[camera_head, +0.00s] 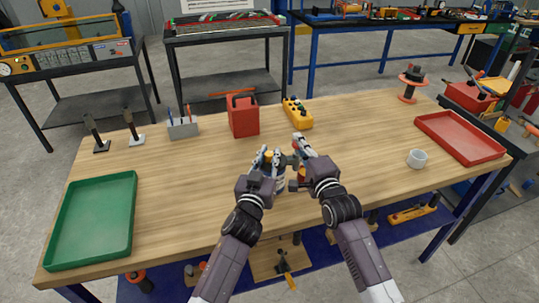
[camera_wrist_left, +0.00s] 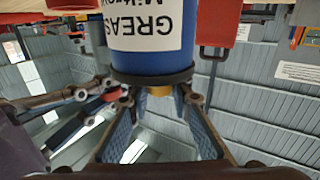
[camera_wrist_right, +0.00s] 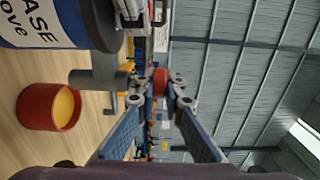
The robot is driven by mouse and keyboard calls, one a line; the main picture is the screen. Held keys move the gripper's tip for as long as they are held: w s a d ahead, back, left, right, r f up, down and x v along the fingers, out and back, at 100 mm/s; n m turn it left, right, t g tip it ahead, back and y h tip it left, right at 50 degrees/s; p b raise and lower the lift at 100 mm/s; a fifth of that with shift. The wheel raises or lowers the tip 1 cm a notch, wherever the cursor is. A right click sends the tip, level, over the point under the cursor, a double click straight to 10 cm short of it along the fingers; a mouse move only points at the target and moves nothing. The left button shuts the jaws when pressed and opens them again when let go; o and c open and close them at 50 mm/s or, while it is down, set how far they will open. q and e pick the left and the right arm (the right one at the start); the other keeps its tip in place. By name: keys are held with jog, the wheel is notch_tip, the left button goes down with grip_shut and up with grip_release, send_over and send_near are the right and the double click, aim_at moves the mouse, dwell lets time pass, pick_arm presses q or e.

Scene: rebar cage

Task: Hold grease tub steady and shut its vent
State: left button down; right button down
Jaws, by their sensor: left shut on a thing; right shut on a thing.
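The blue grease tub with a white label and black rim (camera_wrist_left: 152,65) appears upside down in the left wrist view. In the head view it is largely hidden by my left gripper (camera_head: 268,155). A grey fitting (camera_wrist_right: 92,77) sticks out from the tub's side. My right gripper (camera_head: 301,143) is shut on a small red knob (camera_wrist_right: 160,80) by the end of that fitting. Whether the vent is open or closed I cannot tell.
A red cup with yellow contents (camera_wrist_right: 48,107) stands close to the tub. A red canister (camera_head: 243,116) and yellow control box (camera_head: 297,113) stand behind.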

pick_arm(q)
jog(key=c, duration=1.7)
grip_release()
jog(key=v, duration=1.2)
